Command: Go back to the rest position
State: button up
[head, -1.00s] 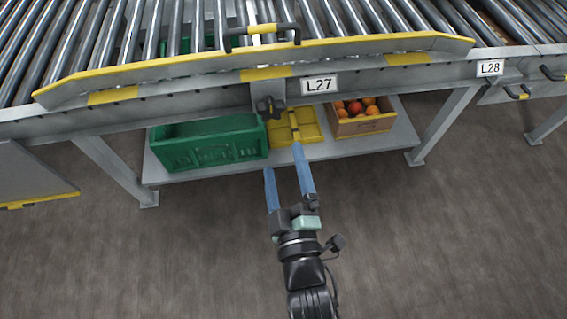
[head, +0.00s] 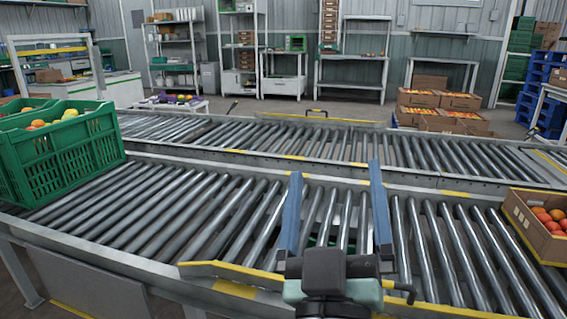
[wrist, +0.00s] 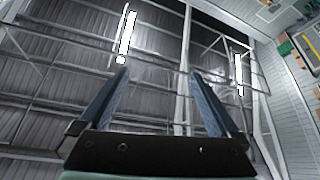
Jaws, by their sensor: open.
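My gripper (head: 335,205) stands upright in the head view, in front of the near roller conveyor (head: 150,205). Its two blue fingers are wide apart with nothing between them. In the wrist view my gripper (wrist: 158,85) is also open and empty, and it points up at the roof beams and lamps.
A cardboard box (head: 525,232) of tomatoes is at the right edge. A second conveyor (head: 330,147) runs behind. Shelves (head: 180,55) and stacked tomato boxes (head: 440,122) stand farther back.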

jog(key=s+a+r+m+t+y+p, duration=0.1)
jog(key=s+a+r+p, duration=0.15)
jog(key=r, duration=0.55)
jog(key=s+a+r+m+t+y+p, duration=0.15)
jog(key=s+r, duration=0.25)
jog(key=r, duration=0.4)
jog(key=s+a+r+t+p, duration=0.1)
jog(key=s+a+r+t, duration=0.15)
jog(key=r, duration=0.65)
notch_tip(320, 180, up, 36)
jog(key=g+p, duration=0.1)
jog(key=p, duration=3.6)
jog(key=shift+w+d+r, duration=0.15)
jog(key=shift+d+r, duration=0.05)
jog(key=shift+d, duration=0.25)
jog(key=shift+f, duration=0.2)
